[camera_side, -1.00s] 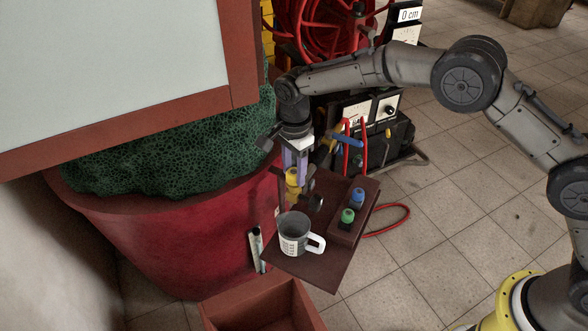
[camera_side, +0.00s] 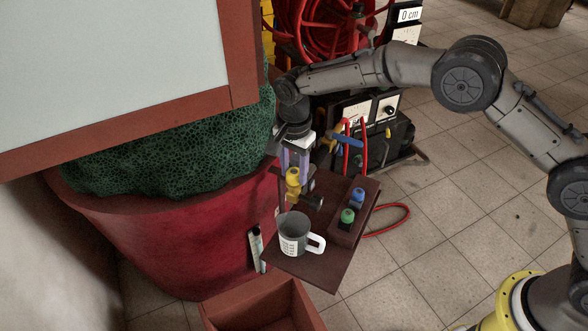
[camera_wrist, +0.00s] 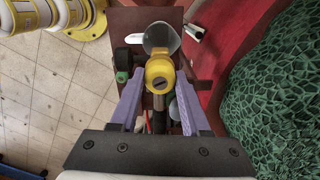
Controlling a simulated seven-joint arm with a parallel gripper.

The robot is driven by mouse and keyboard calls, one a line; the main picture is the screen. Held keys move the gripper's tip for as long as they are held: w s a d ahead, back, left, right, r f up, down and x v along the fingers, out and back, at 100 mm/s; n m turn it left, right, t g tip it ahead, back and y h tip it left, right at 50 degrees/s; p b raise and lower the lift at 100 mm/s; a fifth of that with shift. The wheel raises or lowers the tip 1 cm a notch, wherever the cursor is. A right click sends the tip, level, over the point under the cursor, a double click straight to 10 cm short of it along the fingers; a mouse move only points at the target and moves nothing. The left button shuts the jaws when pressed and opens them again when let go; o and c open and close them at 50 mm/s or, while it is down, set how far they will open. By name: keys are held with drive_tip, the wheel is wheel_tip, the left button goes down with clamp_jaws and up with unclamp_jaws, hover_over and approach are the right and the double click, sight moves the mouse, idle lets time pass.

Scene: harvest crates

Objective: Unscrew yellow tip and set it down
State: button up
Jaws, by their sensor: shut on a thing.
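The yellow tip (camera_side: 292,177) sits upright at the back of the small brown board (camera_side: 310,262), under my gripper (camera_side: 292,170). In the wrist view the yellow tip (camera_wrist: 160,72) lies between the purple fingers of my gripper (camera_wrist: 160,82), which is shut on it. A yellow-brown fitting with a dark end sticks out to the right just below the tip. The thread under the tip is hidden, so I cannot tell whether the tip is loose.
A grey mug (camera_side: 293,232) with a white handle stands at the board's front left. A raised block (camera_side: 347,230) on its right carries a blue tip (camera_side: 357,195) and a green tip (camera_side: 347,215). A brown crate (camera_side: 240,300) is below. A large red tub (camera_side: 180,245) borders the left.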

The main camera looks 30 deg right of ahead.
idle(0.3)
drive_tip(key=shift+n, duration=1)
drive_tip(key=o, duration=0.8)
drive_tip(key=shift+c, duration=0.2)
drive_tip(key=shift+m, duration=0.9)
drive_tip(key=shift+m, duration=0.8)
